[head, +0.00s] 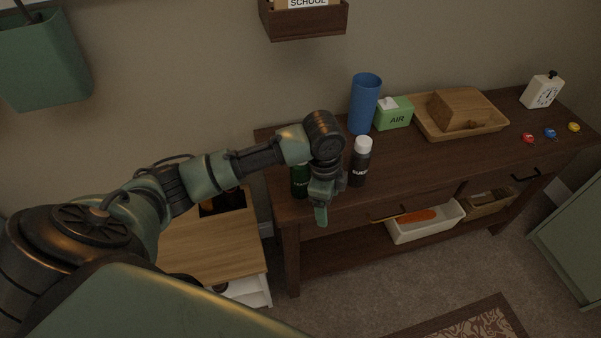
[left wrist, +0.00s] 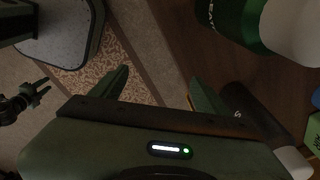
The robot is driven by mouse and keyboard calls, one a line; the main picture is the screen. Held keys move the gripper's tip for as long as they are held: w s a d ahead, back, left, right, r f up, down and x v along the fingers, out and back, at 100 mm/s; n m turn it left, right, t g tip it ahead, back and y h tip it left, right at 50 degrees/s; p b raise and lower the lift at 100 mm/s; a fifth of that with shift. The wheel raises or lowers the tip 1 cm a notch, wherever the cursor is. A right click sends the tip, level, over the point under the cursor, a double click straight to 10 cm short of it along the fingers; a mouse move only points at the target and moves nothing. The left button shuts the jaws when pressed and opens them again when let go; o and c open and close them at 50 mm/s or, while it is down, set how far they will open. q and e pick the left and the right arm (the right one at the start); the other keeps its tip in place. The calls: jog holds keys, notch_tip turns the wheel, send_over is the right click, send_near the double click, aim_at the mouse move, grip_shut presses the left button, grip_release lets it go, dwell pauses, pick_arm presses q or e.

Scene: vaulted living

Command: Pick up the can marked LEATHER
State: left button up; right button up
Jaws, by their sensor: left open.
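The green can (head: 299,181) stands near the left end of the dark wooden console, partly hidden by my left gripper (head: 328,200) in the head view. In the left wrist view the green can (left wrist: 233,18) shows white letters reading about "EAT" and a white cap, beyond the right finger. My left gripper (left wrist: 161,88) is open, with nothing between its fingers, and points down by the console's front edge. A black can with a white cap (head: 360,166), its label seeming to read SUEDE, stands just right of the gripper. My right gripper (left wrist: 39,91) appears small, its fingers apart.
A white bin (head: 424,230) sits on the lower shelf. A light wooden cabinet (head: 213,248) stands left.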

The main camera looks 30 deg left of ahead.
aim_at(301, 169)
pick_arm(q)
jog(key=shift+m+g+y, duration=0.4)
jog(key=w+a+r, duration=0.1)
jog(key=a+r, duration=0.2)
jog(key=w+a+r, duration=0.2)
jog(key=a+r, duration=0.1)
jog(key=w+a+r, duration=0.1)
jog(key=a+r, duration=0.1)
jog(key=a, duration=0.1)
jog(key=shift+w+a+r, duration=0.15)
jog(key=shift+a+r, duration=0.2)
jog(key=shift+r, duration=0.05)
jog(key=shift+a+r, duration=0.1)
jog(key=shift+a, duration=0.15)
jog(key=f, duration=0.2)
jog(key=f+p, duration=0.1)
jog(key=f, duration=0.4)
jog(key=shift+s+a+f+p, duration=0.2)
jog(key=shift+s+f+p, duration=0.05)
jog(key=shift+p, duration=0.1)
grip_shut()
jog(key=shift+r, duration=0.1)
